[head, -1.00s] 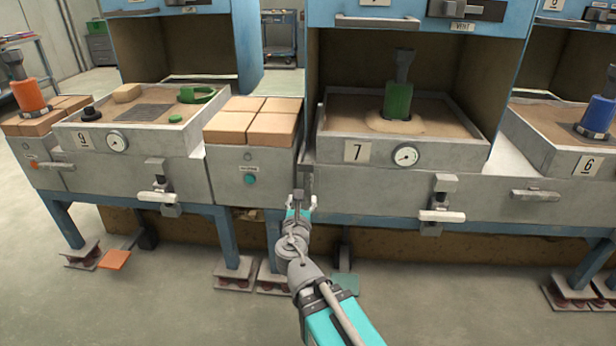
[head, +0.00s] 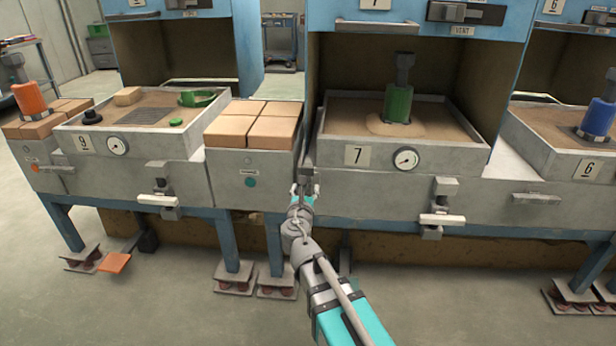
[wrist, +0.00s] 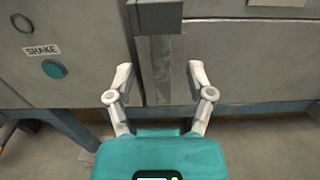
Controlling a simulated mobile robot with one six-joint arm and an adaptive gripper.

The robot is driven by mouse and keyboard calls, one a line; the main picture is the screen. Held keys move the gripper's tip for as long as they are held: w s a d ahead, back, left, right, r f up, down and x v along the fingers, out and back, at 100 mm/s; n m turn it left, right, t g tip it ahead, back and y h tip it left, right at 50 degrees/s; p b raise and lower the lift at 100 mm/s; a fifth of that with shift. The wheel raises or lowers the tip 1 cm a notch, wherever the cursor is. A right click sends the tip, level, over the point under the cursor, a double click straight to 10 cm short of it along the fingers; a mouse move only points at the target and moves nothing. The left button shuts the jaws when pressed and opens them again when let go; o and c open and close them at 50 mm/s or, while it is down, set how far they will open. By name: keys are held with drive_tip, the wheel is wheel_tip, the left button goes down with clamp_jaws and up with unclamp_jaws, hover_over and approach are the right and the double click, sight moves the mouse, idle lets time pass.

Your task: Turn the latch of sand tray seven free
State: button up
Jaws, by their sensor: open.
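Sand tray seven (head: 335,137) is a grey sand-filled box with a 7 plate and a round gauge (head: 405,159) on its front. A clamp with a white handle (head: 441,219) lies level on the bench front below it. At the tray's left end, a dark grey block sits on an upright metal strip (wrist: 160,75), seen close in the wrist view; I cannot tell which of these is the latch. My gripper (head: 305,189) is open and empty, just in front of and below this dark block (wrist: 155,16). In the wrist view its two fingers (wrist: 159,78) stand either side of the strip.
Left of my gripper is a grey cabinet (head: 225,168) with bricks (head: 255,130) on top and a teal SHAKE button (wrist: 54,69). Tray nine (head: 181,141) is farther left, tray six (head: 545,145) right. A blue bench leg (head: 274,245) stands below. Floor in front is open.

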drive_tip(key=w, duration=0.7)
drive_tip(key=shift+d, duration=0.15)
clamp_jaws()
